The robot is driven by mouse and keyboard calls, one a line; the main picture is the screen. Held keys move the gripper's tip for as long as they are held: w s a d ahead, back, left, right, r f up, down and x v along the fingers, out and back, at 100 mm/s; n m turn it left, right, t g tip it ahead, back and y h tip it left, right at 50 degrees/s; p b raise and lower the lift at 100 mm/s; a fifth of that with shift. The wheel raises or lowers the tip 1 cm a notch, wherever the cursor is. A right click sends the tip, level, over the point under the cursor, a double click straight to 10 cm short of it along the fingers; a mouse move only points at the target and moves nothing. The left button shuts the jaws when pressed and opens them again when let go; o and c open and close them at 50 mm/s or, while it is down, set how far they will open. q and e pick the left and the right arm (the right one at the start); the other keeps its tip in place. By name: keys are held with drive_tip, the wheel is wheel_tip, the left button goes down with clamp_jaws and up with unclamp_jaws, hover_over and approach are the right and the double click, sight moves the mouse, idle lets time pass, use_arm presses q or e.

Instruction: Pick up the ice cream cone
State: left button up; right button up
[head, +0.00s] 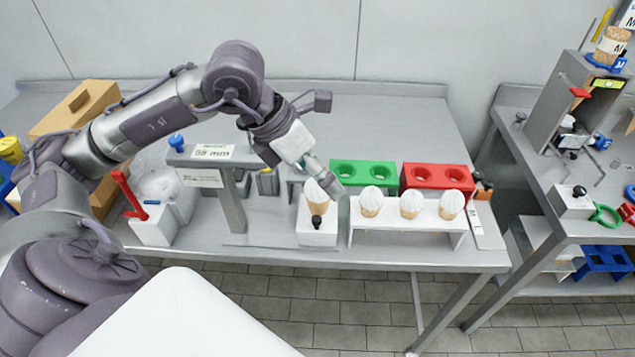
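An ice cream cone with a white top (315,191) stands upright by a small white box with a black knob (317,236). Three more cones (370,201), (411,204), (451,205) with white tops stand upright in a row in a white rack (398,234) to the right. My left gripper (330,184) points down and right, its fingers overlapping the upper right side of the leftmost cone in the picture. Whether the fingers touch or grip this cone cannot be seen. My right gripper is not in view.
A green holder (363,168) and a red holder (437,172), each with round holes, stand behind the rack. A grey post (233,203) with a sign and a red-handled device (150,228) stand left. A cardboard box (75,107) is farther left. The table's back right is bare.

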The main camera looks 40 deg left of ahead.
sight(313, 183)
use_arm(q)
drive_tip(key=a+y, duration=0.3)
drive_tip(key=a, duration=0.3)
drive_tip(key=shift+n, duration=0.3)
drive_tip(key=x, duration=0.2)
drive_tip(key=p+x, duration=0.1)
drive_tip(key=x, duration=0.4)
drive_tip(key=shift+w+d, duration=0.15)
drive_tip(key=shift+w, duration=0.3)
drive_tip(key=shift+w+f+p, duration=0.2)
drive_tip(key=shift+f+p, duration=0.25)
drive_tip(key=p+x, duration=0.1)
drive_tip(key=x, duration=0.2)
drive_tip(key=shift+w+d+f+p, duration=0.1)
drive_tip(key=shift+w+f+p, duration=0.1)
drive_tip(key=shift+w+p, duration=0.15)
drive_tip(key=shift+w+f, duration=0.15)
drive_tip(key=shift+f, duration=0.4)
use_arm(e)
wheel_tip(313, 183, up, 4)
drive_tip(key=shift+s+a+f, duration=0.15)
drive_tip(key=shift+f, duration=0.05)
use_arm(q)
drive_tip(key=shift+c, duration=1.3)
drive_tip(key=c, duration=0.7)
